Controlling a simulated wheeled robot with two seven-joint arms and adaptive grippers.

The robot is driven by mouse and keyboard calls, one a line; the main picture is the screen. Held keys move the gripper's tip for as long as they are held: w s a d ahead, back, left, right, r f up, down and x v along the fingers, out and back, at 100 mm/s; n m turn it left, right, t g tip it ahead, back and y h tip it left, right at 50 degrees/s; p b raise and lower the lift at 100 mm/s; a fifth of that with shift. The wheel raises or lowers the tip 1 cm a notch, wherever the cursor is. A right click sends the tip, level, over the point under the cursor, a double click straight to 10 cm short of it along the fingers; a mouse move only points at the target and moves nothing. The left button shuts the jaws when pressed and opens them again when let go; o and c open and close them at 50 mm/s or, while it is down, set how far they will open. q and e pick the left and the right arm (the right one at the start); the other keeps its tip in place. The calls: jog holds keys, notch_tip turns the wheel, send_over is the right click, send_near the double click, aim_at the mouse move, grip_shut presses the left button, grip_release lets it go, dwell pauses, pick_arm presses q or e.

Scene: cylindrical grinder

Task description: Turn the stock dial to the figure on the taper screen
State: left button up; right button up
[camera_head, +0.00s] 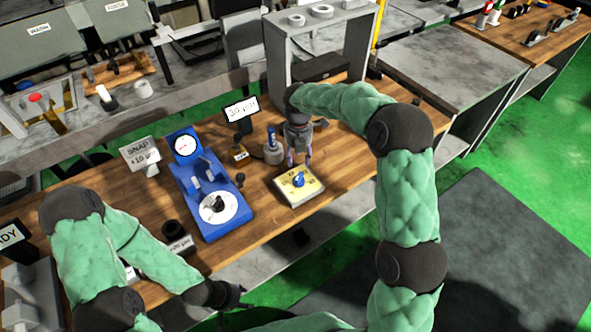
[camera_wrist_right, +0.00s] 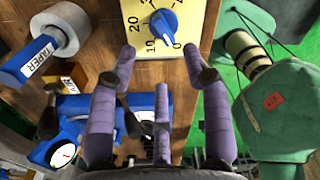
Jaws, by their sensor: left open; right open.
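The stock dial, a yellow plate (camera_head: 287,189) with a blue knob (camera_head: 299,180), sits near the bench's front edge. In the right wrist view, the blue knob (camera_wrist_right: 163,22) has printed figures around it, including 0, 10 and 20; its exact setting is hard to read. The small black-framed screen (camera_head: 241,109) stands behind it; its figure is blurred and seems to end in µm. My right gripper (camera_head: 298,160) is open, pointing down just behind and above the dial. Its purple fingers (camera_wrist_right: 160,58) are apart and clear of the knob. My left gripper (camera_head: 230,296) is open at the bottom, away from the dial.
A blue gauge stand (camera_head: 205,175) with a white round dial stands left of the yellow plate. A grey cylinder with a blue handle (camera_head: 271,135) stands behind it; the wrist view shows a TAPER label (camera_wrist_right: 38,55). A SNAP sign (camera_head: 140,153) stands further left.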

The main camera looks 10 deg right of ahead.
aim_at(298, 179)
notch_tip(298, 179, down, 9)
jog(key=shift+r+b, duration=0.1)
jog(key=shift+b, duration=0.75)
grip_shut()
